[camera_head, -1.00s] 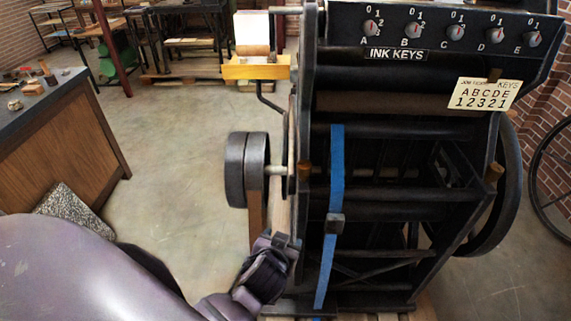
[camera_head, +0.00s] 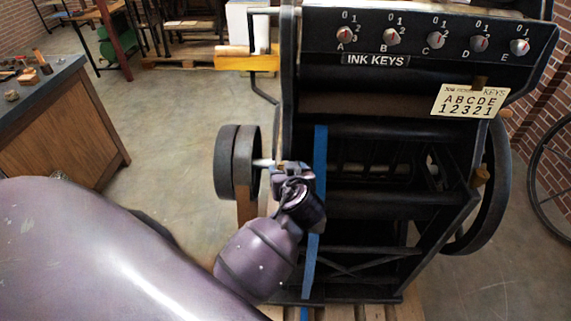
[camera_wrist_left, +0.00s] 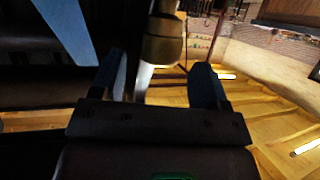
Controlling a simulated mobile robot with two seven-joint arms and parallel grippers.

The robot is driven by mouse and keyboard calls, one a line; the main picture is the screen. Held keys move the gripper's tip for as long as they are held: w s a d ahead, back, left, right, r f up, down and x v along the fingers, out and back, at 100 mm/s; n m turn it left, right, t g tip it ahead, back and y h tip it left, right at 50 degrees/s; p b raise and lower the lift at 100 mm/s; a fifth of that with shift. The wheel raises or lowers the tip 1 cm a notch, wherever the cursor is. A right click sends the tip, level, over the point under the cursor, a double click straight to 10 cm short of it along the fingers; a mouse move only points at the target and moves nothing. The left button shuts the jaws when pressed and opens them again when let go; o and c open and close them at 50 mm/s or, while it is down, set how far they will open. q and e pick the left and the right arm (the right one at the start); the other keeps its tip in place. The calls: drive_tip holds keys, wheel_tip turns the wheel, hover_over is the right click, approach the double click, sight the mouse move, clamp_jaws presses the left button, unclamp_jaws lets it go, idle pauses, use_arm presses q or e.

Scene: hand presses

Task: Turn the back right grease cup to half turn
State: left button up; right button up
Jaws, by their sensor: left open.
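My left gripper (camera_head: 291,166) is in front of the press's left side post in the head view. In the left wrist view its two dark fingers (camera_wrist_left: 160,78) stand apart, and a brass-coloured cup (camera_wrist_left: 162,40) on a pale stem shows between and beyond them. The fingers do not visibly grip it. In the head view a brass-coloured cup (camera_head: 480,177) sits on the right front post, and another small one (camera_head: 505,113) shows further back on the right. My gripper covers the left post's cup. I cannot tell any cup's turn setting. My right gripper is not in view.
The black press (camera_head: 390,205) has a blue strap (camera_head: 319,160), ink keys A to E and a job card (camera_head: 469,100). A dark pulley (camera_head: 237,162) is at its left, a large wheel (camera_head: 495,190) at its right. A wooden bench (camera_head: 60,130) stands left; floor between is clear.

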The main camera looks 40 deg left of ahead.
use_arm(q)
drive_tip(key=shift+x, duration=1.85)
drive_tip(key=c, duration=0.9)
drive_tip(key=shift+m+t+h, duration=1.1)
drive_tip(key=shift+m+h, duration=0.4)
drive_tip(key=shift+m, duration=0.1)
drive_tip(key=o, duration=0.9)
drive_tip(key=shift+s, duration=0.1)
drive_tip(key=v, duration=1)
drive_tip(key=shift+s+d+b, duration=0.25)
drive_tip(key=shift+b, duration=0.15)
